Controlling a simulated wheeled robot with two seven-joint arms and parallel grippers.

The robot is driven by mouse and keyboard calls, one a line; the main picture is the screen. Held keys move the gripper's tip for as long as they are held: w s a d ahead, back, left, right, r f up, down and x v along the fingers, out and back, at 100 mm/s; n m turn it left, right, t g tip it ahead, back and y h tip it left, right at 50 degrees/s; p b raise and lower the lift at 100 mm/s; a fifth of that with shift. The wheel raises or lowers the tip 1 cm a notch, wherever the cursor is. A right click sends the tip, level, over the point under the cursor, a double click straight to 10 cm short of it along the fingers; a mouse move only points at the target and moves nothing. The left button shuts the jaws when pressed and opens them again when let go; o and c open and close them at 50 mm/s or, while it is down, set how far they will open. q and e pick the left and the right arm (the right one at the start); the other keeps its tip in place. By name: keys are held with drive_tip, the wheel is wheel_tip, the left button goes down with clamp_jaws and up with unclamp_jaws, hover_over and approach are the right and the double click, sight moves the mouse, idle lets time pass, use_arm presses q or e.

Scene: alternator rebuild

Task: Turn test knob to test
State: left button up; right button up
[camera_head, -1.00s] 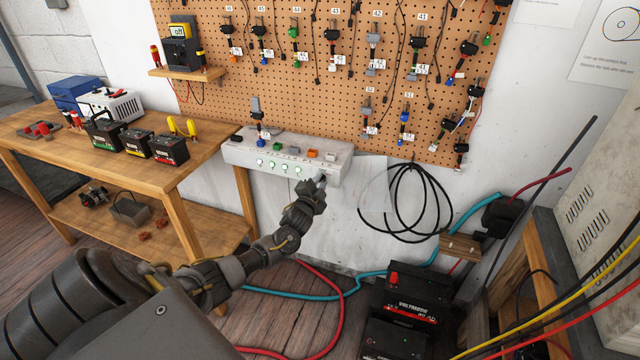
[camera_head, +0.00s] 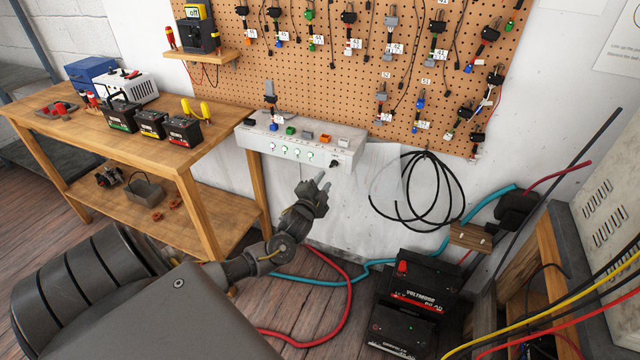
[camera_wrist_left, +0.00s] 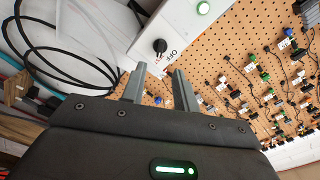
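The test knob is a small black knob (camera_head: 334,163) at the lower right end of the white control box (camera_head: 256,140) on the wall. In the left wrist view the knob (camera_wrist_left: 160,45) shows as a dark round knob beside a printed "OFF" label. Which mark it points to is too small to tell. My left gripper (camera_head: 322,181) is below and slightly left of the knob, apart from it. In the left wrist view its two grey fingers (camera_wrist_left: 158,78) are spread with nothing between them. My right gripper is not in view.
The box carries several green lights (camera_head: 285,150) and coloured switches. Black cable loops (camera_head: 437,200) hang to its right. A pegboard (camera_head: 345,70) with hanging leads is above. A wooden bench (camera_head: 60,130) with batteries stands at left. Black batteries (camera_head: 425,280) sit on the floor.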

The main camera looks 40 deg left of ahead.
use_arm(q)
drive_tip(key=shift+v, duration=1.25)
